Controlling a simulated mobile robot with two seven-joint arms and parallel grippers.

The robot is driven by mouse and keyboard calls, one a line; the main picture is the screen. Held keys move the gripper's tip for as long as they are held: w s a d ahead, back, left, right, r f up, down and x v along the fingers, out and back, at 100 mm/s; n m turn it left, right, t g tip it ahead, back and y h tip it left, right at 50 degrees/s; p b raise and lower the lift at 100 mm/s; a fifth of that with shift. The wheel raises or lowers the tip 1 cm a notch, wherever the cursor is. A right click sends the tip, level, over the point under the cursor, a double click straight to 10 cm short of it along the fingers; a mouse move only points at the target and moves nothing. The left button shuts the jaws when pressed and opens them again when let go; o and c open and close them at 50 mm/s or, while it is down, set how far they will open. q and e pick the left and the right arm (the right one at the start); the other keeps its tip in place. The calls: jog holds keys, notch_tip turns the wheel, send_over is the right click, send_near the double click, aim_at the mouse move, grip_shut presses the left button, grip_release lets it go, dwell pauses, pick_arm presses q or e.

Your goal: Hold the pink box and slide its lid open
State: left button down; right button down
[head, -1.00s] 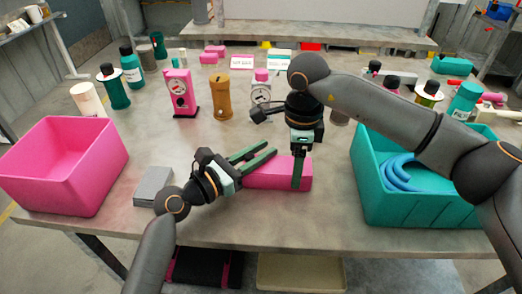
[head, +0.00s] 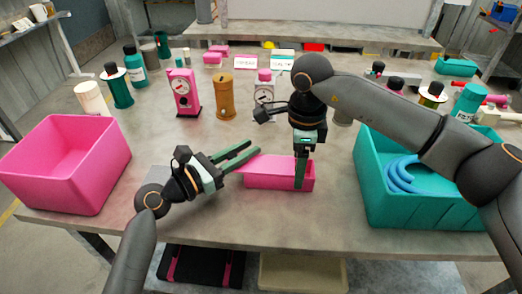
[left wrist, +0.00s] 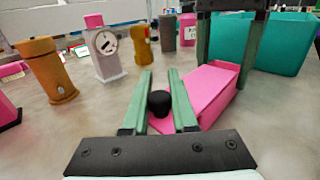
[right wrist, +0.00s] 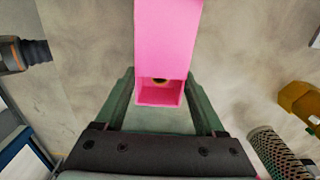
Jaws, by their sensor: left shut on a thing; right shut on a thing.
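The pink box (head: 275,181) lies on the table between my grippers, its top partly open. Its pink lid (head: 249,164) is slid towards my left gripper; it also shows in the left wrist view (left wrist: 205,88) and right wrist view (right wrist: 168,40). My left gripper (head: 250,151) is shut on the lid's black knob (left wrist: 160,103). My right gripper (head: 302,178) reaches down from above, shut across the box near its right end. The right wrist view shows the open end of the box (right wrist: 160,100), with a small gold and dark thing partly visible inside.
A large pink bin (head: 64,196) stands at the left and a teal bin (head: 420,208) with a blue coiled hose (head: 402,176) at the right. Bottles, a pink gauge (head: 184,92) and a brown canister (head: 225,97) stand behind. The front edge is close.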

pick_arm(q)
jog(key=shift+a, duration=0.9)
jog(key=c, duration=0.7)
grip_release()
notch_tip(320, 180, up, 10)
pick_arm(e)
grip_release()
